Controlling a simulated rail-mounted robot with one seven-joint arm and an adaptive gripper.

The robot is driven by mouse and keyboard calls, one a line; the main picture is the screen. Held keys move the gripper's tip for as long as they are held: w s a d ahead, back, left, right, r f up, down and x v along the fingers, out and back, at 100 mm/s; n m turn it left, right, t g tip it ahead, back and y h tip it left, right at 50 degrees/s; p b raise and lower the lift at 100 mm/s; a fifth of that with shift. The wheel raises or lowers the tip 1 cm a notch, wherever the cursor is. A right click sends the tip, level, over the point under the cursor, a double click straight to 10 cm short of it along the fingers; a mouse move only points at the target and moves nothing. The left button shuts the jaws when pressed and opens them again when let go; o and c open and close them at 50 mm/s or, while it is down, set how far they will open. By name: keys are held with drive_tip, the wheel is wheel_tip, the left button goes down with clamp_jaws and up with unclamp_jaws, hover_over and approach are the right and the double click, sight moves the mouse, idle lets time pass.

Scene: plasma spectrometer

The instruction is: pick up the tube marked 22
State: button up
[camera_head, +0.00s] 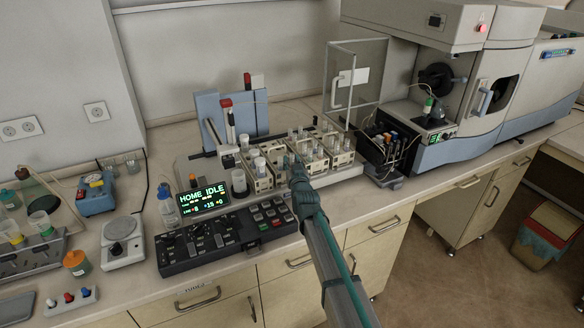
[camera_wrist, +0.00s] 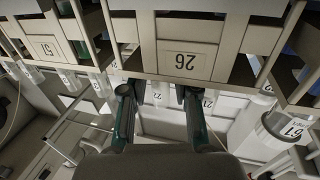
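My gripper (camera_head: 296,168) reaches over the front of the tube racks on the bench. In the wrist view its two fingers (camera_wrist: 157,92) are apart, below a rack plate marked 26 (camera_wrist: 185,61). A pale surface with a small label (camera_wrist: 157,97) shows between the fingers; the label looks like 22 or 27, too small to be sure. I cannot tell whether a finger touches it. Another small label (camera_wrist: 208,103) shows just right of the right finger. In the head view the tubes are too small to read, and my arm hides part of the racks.
Beige racks (camera_head: 262,181) with several tubes stand close around my gripper. A control panel with a HOME IDLE display (camera_head: 203,197) is in front. A blue upright unit (camera_head: 229,113) stands behind, and the spectrometer (camera_head: 470,90) with an open glass door (camera_head: 357,75) is at right.

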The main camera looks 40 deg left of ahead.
drive_tip(key=shift+c, duration=0.4)
clamp_jaws()
drive_tip(key=shift+r, duration=0.1)
